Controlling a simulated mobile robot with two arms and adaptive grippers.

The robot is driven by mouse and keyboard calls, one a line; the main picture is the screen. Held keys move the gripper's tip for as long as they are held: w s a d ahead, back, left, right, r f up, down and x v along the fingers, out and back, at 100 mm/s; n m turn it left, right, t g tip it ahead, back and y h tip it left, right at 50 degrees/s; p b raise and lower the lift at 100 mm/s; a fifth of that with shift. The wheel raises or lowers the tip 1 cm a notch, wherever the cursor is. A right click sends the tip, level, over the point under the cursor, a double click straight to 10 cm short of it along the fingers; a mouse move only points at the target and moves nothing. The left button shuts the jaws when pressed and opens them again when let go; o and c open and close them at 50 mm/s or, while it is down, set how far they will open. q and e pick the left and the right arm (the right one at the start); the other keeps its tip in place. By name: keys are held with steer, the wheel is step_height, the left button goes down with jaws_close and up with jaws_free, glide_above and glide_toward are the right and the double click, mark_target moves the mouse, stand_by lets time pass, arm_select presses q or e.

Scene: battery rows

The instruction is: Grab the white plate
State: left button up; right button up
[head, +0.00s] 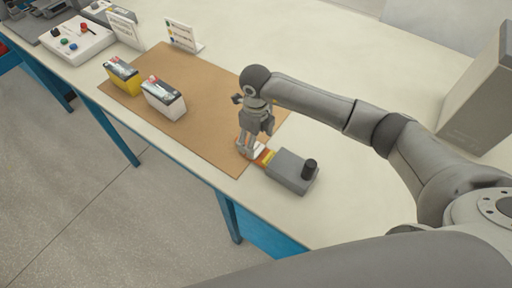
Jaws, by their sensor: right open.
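A small white piece (259,149), which looks like the white plate, lies at the left end of a short red and yellow strip (266,157). The strip adjoins a grey box with a black knob (288,171). My right gripper (246,152) points down at the white piece, with its fingertips right beside or over it. It is open, and its fingers hide part of the white piece. I cannot tell whether they touch it. My left gripper is not in view.
A brown mat (205,85) lies on the pale table (330,65). A yellow battery (122,76) and a white one (163,98) stand on it. Behind are a small sign (182,36) and a white button panel (80,42). A grey block (478,100) stands at right.

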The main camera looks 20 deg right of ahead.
mark_target(256, 149)
step_height(256, 149, down, 3)
steer(key=shift+f+p, duration=0.2)
steer(key=shift+p, duration=0.35)
steer(key=shift+f, duration=0.3)
steer(key=shift+c, duration=0.6)
steer(key=c, duration=0.5)
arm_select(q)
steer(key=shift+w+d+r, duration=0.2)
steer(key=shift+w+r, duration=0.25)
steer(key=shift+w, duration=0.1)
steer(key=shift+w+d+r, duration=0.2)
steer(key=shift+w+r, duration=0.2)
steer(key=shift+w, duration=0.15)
arm_select(e)
steer(key=c, duration=0.3)
